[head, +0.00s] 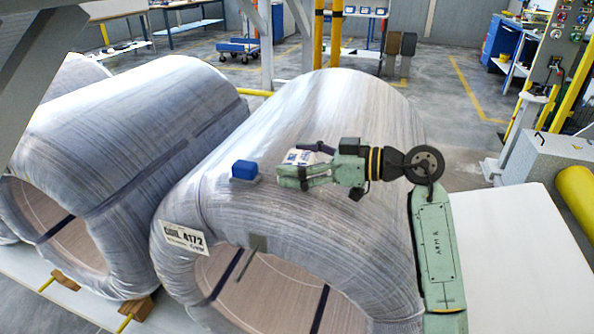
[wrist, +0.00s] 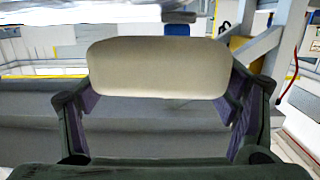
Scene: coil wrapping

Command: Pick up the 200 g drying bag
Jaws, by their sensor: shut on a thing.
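The drying bag (head: 299,157) is a small white packet with blue print in the head view; its print is too small to read. In the wrist view a beige, rounded bag face (wrist: 158,68) fills the space between the fingers. My gripper (head: 296,166) is shut on the bag, with one finger on each side; both fingers also show in the wrist view. The bag appears above the top of the wrapped middle coil (head: 340,110). I cannot tell how large the gap below it is.
A small blue block (head: 244,169) on a grey base sits on the coil, left of my gripper. A label (head: 184,238) is on the coil's front rim. Another wrapped coil (head: 130,110) stands to the left. A control panel (head: 570,50) stands at the right.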

